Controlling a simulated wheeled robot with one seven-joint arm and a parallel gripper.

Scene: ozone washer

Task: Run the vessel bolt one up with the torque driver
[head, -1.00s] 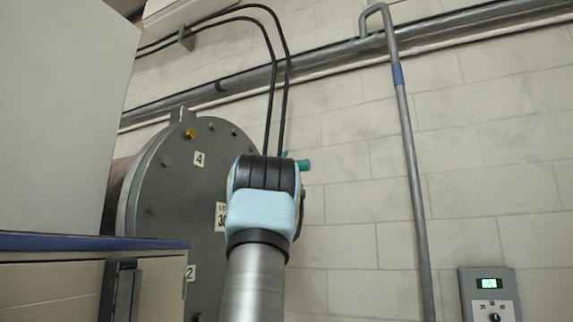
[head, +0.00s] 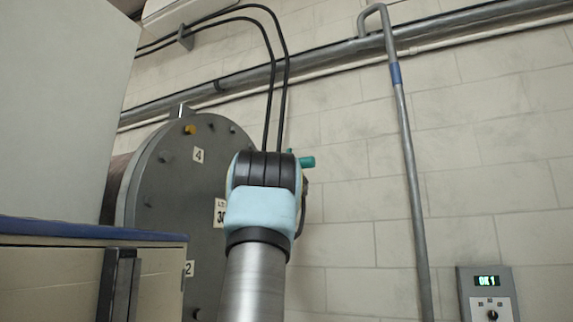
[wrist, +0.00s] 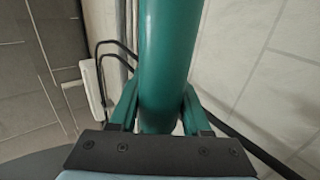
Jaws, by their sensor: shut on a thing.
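My gripper (wrist: 160,112) is shut on the green torque driver (wrist: 168,50), with a finger on each side of its round body. In the head view my arm hides the gripper, and only a teal bit of the driver (head: 306,162) shows to the right of it. The grey vessel lid (head: 175,215) stands upright behind my arm, with tags 4 and 2 visible. One brass-coloured bolt (head: 190,129) and several dark bolts show near its rim. No tag for bolt one shows, and the driver's contact with a bolt is hidden.
A wall controller (head: 487,290) at the lower right reads "OK 1". A grey bent pipe (head: 408,160) runs down the wall. A blue-topped cabinet (head: 60,280) stands at the lower left. Black hoses (head: 272,80) hang above my arm.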

